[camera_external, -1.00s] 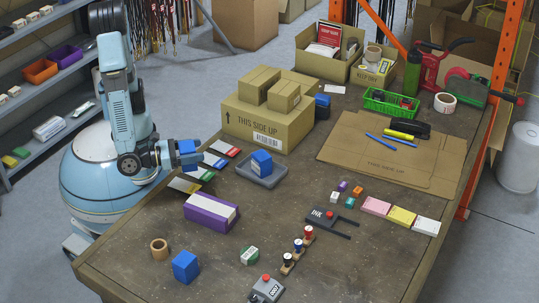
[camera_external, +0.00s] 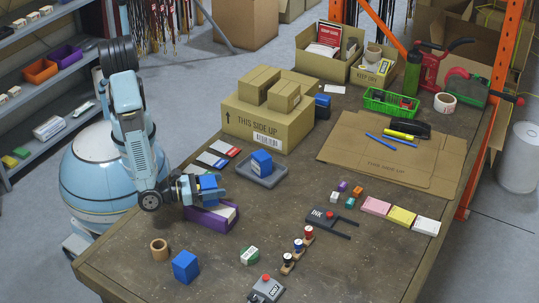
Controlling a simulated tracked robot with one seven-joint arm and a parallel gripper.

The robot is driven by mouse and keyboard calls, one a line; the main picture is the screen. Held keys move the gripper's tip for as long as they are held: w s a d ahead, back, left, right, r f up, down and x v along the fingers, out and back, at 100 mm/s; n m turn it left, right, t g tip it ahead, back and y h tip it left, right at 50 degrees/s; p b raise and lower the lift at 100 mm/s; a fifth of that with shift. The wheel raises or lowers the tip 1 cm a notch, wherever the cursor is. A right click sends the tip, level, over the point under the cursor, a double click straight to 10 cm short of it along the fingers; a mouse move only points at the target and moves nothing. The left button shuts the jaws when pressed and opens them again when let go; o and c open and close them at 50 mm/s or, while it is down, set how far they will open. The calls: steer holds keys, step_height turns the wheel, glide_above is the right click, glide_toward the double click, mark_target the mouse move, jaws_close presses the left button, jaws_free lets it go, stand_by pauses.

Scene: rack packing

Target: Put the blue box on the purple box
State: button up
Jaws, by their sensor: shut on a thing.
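My gripper (camera_external: 204,192) is shut on a blue box (camera_external: 209,181). It holds the box above the far left part of the purple box (camera_external: 206,220), which lies near the table's left edge and has a pale top. My gripper covers part of the purple box, and I cannot tell whether the two boxes touch. Another blue box (camera_external: 186,266) stands on the table near the front left edge. A third blue box (camera_external: 261,161) sits in a grey tray (camera_external: 280,178).
A large carton (camera_external: 245,121) with smaller cartons on it stands behind the tray.

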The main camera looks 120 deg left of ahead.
steer(key=shift+f, duration=1.05)
steer(key=shift+f, duration=0.1)
steer(key=o, duration=1.1)
steer(key=shift+o, duration=0.2)
